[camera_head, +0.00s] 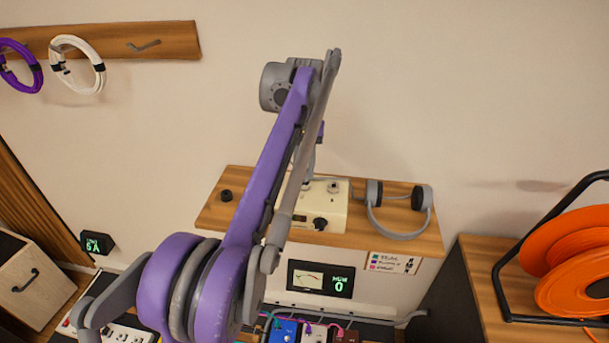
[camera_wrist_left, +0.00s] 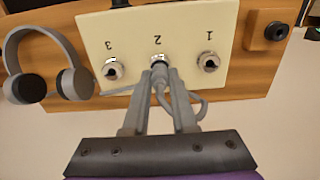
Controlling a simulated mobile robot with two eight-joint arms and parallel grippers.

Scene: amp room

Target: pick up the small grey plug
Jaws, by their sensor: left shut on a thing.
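In the left wrist view my left gripper (camera_wrist_left: 160,78) is shut on the small grey plug (camera_wrist_left: 160,76). The plug is at the middle socket, marked 2, of the cream box (camera_wrist_left: 190,20). I cannot tell whether its tip is in the socket. A grey cable (camera_wrist_left: 196,100) loops to the right of the fingers. In the head view my left gripper (camera_head: 311,165) is above the cream box (camera_head: 334,211), partly hidden by my arm; the plug is not clear there. My right gripper is not in view.
Sockets 3 (camera_wrist_left: 113,69) and 1 (camera_wrist_left: 209,61) flank the plug. Grey headphones (camera_head: 399,208) lie right of the box on the wooden shelf (camera_head: 245,180). A small black knob (camera_head: 227,196) sits at the shelf's left. An orange cable reel (camera_head: 570,262) stands at right.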

